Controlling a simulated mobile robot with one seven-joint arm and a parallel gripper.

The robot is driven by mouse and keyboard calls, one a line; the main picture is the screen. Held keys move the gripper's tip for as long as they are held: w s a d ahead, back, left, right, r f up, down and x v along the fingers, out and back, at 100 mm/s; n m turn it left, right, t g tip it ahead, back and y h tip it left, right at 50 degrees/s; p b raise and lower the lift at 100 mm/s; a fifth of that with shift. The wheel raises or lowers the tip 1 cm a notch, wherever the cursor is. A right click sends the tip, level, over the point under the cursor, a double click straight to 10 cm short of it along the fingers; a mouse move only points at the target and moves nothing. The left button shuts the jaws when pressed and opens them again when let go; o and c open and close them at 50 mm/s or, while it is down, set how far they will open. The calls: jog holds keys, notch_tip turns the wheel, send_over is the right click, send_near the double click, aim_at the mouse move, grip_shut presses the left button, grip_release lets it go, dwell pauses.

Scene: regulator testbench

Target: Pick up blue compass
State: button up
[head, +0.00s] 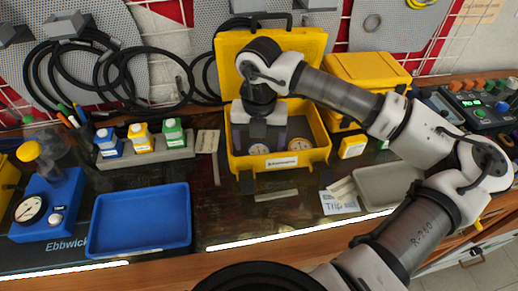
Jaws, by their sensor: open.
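My gripper (263,132) points down into the open yellow case (281,161) at the centre and is open. The gripper hides part of the case's inside. I cannot tell whether either dial is a compass, and no blue one is clear there. A blue device with a dial (48,200) stands at the far left.
An empty blue tray (141,242) lies front left, and a grey tray (388,187) lies right of the case. Blue, yellow and green bottles (143,137) stand in a holder left of it. A closed yellow case (366,77) stands behind right. Cables hang on the wall.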

jog(key=shift+f, duration=1.35)
jog(key=c, duration=1.1)
jog(key=shift+r, duration=0.2)
